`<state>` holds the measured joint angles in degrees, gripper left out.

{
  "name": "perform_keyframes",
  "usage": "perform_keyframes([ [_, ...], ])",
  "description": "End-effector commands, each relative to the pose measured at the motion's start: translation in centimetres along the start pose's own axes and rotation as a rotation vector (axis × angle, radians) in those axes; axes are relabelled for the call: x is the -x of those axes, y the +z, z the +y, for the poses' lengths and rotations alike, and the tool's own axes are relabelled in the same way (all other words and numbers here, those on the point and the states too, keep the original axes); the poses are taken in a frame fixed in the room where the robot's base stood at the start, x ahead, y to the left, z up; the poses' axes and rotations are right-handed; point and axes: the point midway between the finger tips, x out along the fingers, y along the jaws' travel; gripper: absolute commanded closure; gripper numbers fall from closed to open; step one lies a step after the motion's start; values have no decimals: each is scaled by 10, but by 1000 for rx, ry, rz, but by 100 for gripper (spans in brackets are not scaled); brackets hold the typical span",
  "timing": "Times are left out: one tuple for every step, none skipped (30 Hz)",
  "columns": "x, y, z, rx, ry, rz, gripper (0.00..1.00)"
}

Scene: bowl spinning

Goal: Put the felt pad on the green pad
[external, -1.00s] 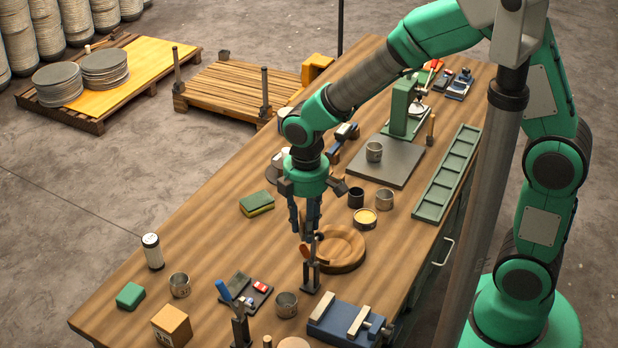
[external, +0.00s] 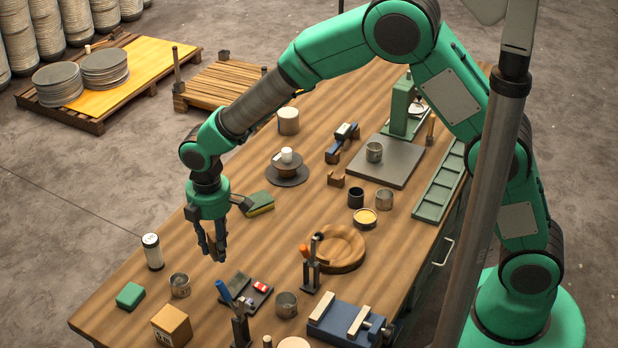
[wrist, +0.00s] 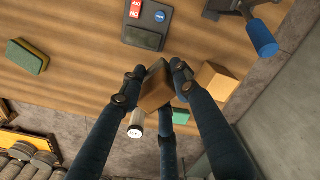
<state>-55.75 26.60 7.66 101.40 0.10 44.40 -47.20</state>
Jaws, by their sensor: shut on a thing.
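My gripper (external: 218,257) is above the left part of the workbench, fingers pointing down. It is shut on a brown block (wrist: 157,86), which I take to be the felt pad; it shows tilted between the fingers in the wrist view. In the external view the fingers mostly hide it. A small green block (external: 130,295), possibly the green pad, lies near the left edge of the bench. A green pad with a yellow underside (external: 258,203) lies behind my gripper and also shows in the wrist view (wrist: 28,56). Which one is the green pad is not certain.
A white-capped cylinder (external: 153,252), a metal cup (external: 180,285) and a cardboard box (external: 172,326) stand nearby. A dark tray (wrist: 138,35) with red and blue pieces and a blue-handled clamp (external: 238,315) are at the front. A wooden dish (external: 360,250) lies to the right.

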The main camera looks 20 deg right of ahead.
Motion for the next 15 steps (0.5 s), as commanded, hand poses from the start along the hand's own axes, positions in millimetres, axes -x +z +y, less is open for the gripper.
perform_keyframes([
  [-4,-12,1,17,-1,-1,95],
  [-6,-19,2,27,-1,-1,95],
  [-9,-28,3,39,-1,-1,95],
  [-11,-34,4,49,-1,0,95],
  [-13,-40,4,58,-1,-1,95],
  [-16,-50,5,72,-1,0,95],
  [-19,-56,5,82,-1,-1,95],
  [-21,-62,5,92,-2,-1,95],
  [-24,-71,6,104,-2,-1,95],
  [-27,-77,6,114,-1,-1,95],
  [-29,-84,6,123,-2,-1,95],
  [-32,-92,6,135,-2,-1,95],
  [-34,-98,6,144,-1,-1,95],
  [-38,-103,6,152,-2,-2,95],
  [-40,-110,5,163,-2,-1,95],
])
